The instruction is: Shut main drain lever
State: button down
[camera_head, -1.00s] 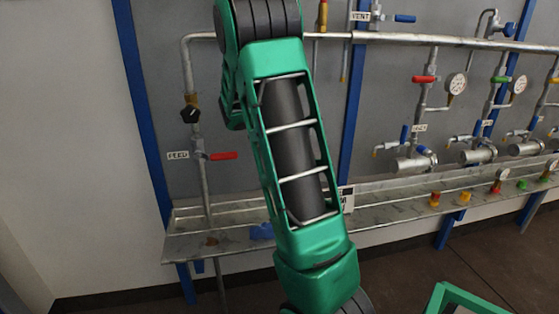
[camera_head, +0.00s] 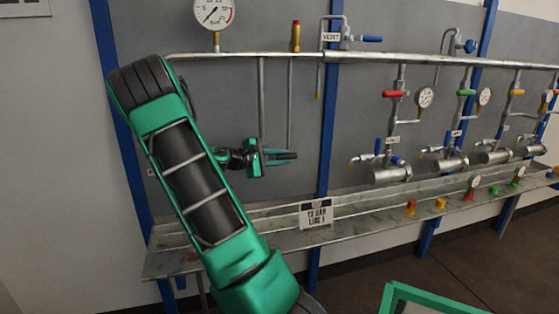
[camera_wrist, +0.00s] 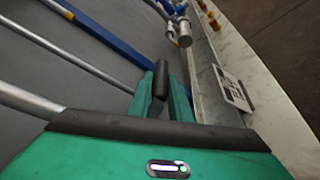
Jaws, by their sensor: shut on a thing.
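My gripper (camera_head: 272,158) is in front of the grey panel, below the long header pipe, at the lower end of a thin vertical pipe (camera_head: 262,95). Its green fingers are shut on a black lever handle (camera_head: 287,155), which sticks out to the right of them. In the wrist view the same handle (camera_wrist: 160,82) lies between the two fingertips (camera_wrist: 162,100). No label for this lever can be read. The valve body behind the handle is hidden by my gripper, so I cannot tell how far it is turned.
The header pipe (camera_head: 270,56) crosses above, with a pressure gauge (camera_head: 214,13) and a blue vent lever (camera_head: 372,39). A metal trough (camera_head: 370,208) with a sign (camera_head: 316,213) runs below. Red (camera_head: 392,94) and green (camera_head: 465,92) levers are at right. Bare panel lies between.

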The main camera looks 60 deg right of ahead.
jog(key=shift+w, duration=0.2)
jog(key=c, duration=1.6)
grip_release()
jog(key=shift+s, duration=0.1)
jog(key=v, duration=1.1)
jog(key=shift+f, duration=0.1)
